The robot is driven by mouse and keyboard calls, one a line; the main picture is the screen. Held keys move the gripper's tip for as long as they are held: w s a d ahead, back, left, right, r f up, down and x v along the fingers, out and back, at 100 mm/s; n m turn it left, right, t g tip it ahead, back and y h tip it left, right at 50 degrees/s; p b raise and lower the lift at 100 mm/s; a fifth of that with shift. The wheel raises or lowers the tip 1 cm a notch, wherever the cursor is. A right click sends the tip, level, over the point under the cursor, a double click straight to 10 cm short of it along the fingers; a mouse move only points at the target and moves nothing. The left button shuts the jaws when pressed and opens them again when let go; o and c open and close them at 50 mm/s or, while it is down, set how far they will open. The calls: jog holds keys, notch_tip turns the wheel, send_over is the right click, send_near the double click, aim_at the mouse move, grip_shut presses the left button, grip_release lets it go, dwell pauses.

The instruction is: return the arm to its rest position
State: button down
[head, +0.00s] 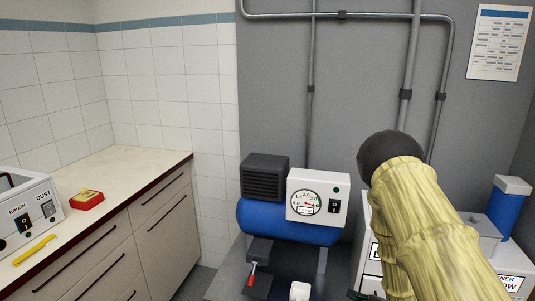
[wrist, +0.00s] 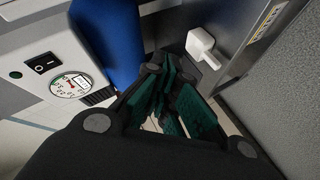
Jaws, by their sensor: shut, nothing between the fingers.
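My gripper (wrist: 170,95) fills the middle of the wrist view, with dark linkages and green-lined fingers. It is shut and holds nothing. In the head view my arm, in a yellow sleeve (head: 425,225), rises from the lower right and bends at a dark joint (head: 390,153) in front of the grey wall. The gripper itself cannot be made out clearly in the head view.
A blue-tank compressor (head: 285,222) with a white gauge box (head: 318,197) stands at centre; the box also shows in the wrist view (wrist: 48,68), beside the gripper. A counter (head: 120,180) holds a red-and-yellow switch (head: 87,200). A white handle (wrist: 201,46) is near the fingers.

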jog(key=s+a+f+m+g+h, duration=0.1)
jog(key=s+f+m+g, duration=0.25)
jog(key=s+f, duration=0.5)
jog(key=s+a+f+m+g+h, duration=0.25)
jog(key=s+f+m, duration=0.25)
jog(key=s, duration=0.7)
jog(key=s+a+f+m+g, duration=0.1)
jog(key=s+a+m+g, duration=0.1)
jog(key=s, duration=0.9)
jog(key=s+a+f+m+g, duration=0.1)
jog(key=s+m+g, duration=0.3)
jog(key=s, duration=0.7)
jog(key=shift+s+a+f+g, duration=0.25)
jog(key=shift+a+g, duration=0.15)
jog(key=shift+a, duration=0.1)
